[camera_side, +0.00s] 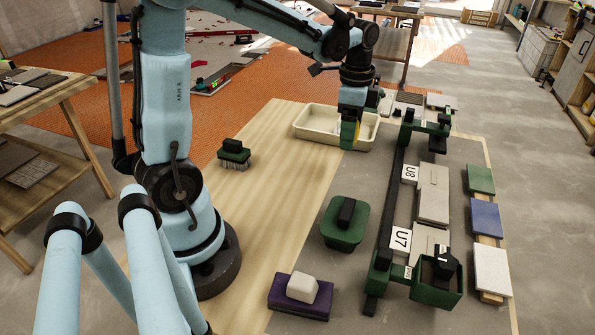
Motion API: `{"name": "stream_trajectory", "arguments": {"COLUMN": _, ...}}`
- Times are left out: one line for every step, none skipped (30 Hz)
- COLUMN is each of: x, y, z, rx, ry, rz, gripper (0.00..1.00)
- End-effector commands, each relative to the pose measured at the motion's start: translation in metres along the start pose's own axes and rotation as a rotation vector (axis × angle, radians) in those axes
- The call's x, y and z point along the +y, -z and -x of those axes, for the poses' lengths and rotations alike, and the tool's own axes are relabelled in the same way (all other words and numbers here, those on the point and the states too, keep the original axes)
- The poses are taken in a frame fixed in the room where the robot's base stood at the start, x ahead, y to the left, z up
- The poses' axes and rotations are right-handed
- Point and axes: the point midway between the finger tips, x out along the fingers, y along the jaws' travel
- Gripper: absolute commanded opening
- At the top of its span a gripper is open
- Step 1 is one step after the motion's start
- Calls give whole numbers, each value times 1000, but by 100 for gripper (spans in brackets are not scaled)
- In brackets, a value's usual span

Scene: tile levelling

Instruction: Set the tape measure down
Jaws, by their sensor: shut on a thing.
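My gripper (352,114) points down at the top centre of the side view, over the right part of a cream tray. The tape measure appears in front of the tray's near right wall. I cannot tell whether its underside touches anything.
The cream tray (309,131) lies behind. A green rail frame (391,215) with grey tiles (433,193) stands right. A brush (234,152), a green tub (344,226) and a purple block with a white piece (301,291) stand nearer. Bare board lies between them.

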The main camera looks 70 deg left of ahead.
Motion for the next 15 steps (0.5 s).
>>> {"name": "stream_trajectory", "arguments": {"x": 15, "y": 11, "z": -1, "rx": 0, "ry": 0, "rz": -20, "gripper": 37}}
{"name": "stream_trajectory", "arguments": {"x": 22, "y": 16, "z": -1, "rx": 0, "ry": 0, "rz": -25, "gripper": 37}}
{"name": "stream_trajectory", "arguments": {"x": 30, "y": 21, "z": -2, "rx": 0, "ry": 0, "rz": -32, "gripper": 37}}
{"name": "stream_trajectory", "arguments": {"x": 36, "y": 25, "z": -2, "rx": 0, "ry": 0, "rz": -35, "gripper": 37}}
{"name": "stream_trajectory", "arguments": {"x": 41, "y": 28, "z": -2, "rx": 0, "ry": 0, "rz": -40, "gripper": 37}}
{"name": "stream_trajectory", "arguments": {"x": 46, "y": 31, "z": -3, "rx": 0, "ry": 0, "rz": -43, "gripper": 37}}
{"name": "stream_trajectory", "arguments": {"x": 50, "y": 33, "z": -3, "rx": 0, "ry": 0, "rz": -46, "gripper": 37}}
{"name": "stream_trajectory", "arguments": {"x": 52, "y": 34, "z": -4, "rx": 0, "ry": 0, "rz": -48, "gripper": 37}}
{"name": "stream_trajectory", "arguments": {"x": 55, "y": 35, "z": -5, "rx": 0, "ry": 0, "rz": -49, "gripper": 37}}
{"name": "stream_trajectory", "arguments": {"x": 56, "y": 36, "z": -6, "rx": 0, "ry": 0, "rz": -50, "gripper": 37}}
{"name": "stream_trajectory", "arguments": {"x": 57, "y": 37, "z": -9, "rx": 0, "ry": 0, "rz": -50, "gripper": 37}}
{"name": "stream_trajectory", "arguments": {"x": 58, "y": 37, "z": -13, "rx": 0, "ry": 0, "rz": -50, "gripper": 37}}
{"name": "stream_trajectory", "arguments": {"x": 58, "y": 38, "z": -17, "rx": 0, "ry": 0, "rz": -50, "gripper": 37}}
{"name": "stream_trajectory", "arguments": {"x": 58, "y": 38, "z": -22, "rx": 0, "ry": 0, "rz": -50, "gripper": 37}}
{"name": "stream_trajectory", "arguments": {"x": 58, "y": 37, "z": -28, "rx": 0, "ry": 0, "rz": -50, "gripper": 37}}
